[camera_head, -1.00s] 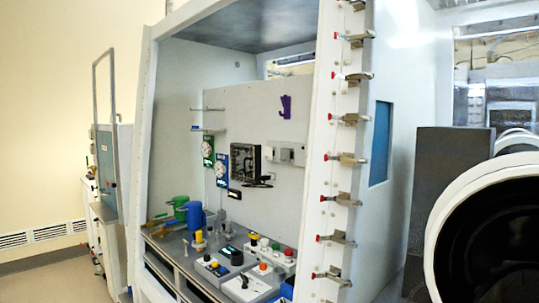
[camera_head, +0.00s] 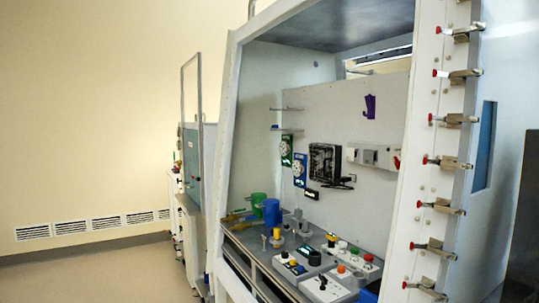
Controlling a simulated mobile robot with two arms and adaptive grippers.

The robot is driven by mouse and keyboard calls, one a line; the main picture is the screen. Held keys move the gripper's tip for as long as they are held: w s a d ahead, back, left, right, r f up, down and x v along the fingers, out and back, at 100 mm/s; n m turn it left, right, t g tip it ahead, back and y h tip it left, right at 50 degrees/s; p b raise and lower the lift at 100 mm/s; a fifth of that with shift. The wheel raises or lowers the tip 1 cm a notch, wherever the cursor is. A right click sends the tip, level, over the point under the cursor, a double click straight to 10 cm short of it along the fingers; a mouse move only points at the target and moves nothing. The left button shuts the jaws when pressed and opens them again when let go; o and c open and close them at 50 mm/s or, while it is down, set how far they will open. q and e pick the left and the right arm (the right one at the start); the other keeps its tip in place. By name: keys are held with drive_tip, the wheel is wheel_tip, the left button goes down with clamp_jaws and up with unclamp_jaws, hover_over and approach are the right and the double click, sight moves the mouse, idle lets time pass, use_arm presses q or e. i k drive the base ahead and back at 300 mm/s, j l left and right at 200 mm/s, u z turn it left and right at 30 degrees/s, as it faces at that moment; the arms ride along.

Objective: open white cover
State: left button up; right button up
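No thing that I can clearly name as the white cover shows. A white box (camera_head: 373,156) is fixed on the light back panel inside the open-fronted glovebox, with a small red part at its right; I cannot tell whether it is the cover. A black-framed device (camera_head: 323,161) is mounted to its left. Neither of my grippers is in view.
The glovebox's white right post (camera_head: 430,170) carries several red-tipped clamps. Inside, control boxes (camera_head: 325,287), a blue container (camera_head: 271,212) and a green container (camera_head: 258,204) stand on the grey worktop. Clear floor (camera_head: 110,278) lies at the left.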

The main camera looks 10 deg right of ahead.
sight(349, 155)
drive_tip(key=i+j+u, duration=0.25)
drive_tip(key=i+u, duration=0.15)
drive_tip(key=i, duration=0.2)
drive_tip(key=i+j+u, duration=0.1)
drive_tip(key=i+u, duration=0.3)
drive_tip(key=i, duration=2.65)
drive_tip(key=i+j+z, duration=0.1)
drive_tip(key=i+z, duration=0.15)
drive_tip(key=i, duration=0.25)
drive_tip(key=i+j+z, duration=0.25)
drive_tip(key=i, duration=0.3)
drive_tip(key=i+j+z, duration=0.3)
drive_tip(key=i, duration=0.2)
drive_tip(key=z, duration=3.45)
drive_tip(key=j+z, duration=0.5)
drive_tip(key=j, duration=1.25)
drive_tip(key=i+l, duration=0.15)
drive_tip(key=l, duration=0.25)
drive_tip(key=i+l+u, duration=0.1)
drive_tip(key=l, duration=0.3)
drive_tip(key=i+l, duration=0.15)
drive_tip(key=l, duration=0.25)
drive_tip(key=i+l+u, duration=0.1)
drive_tip(key=l, duration=0.3)
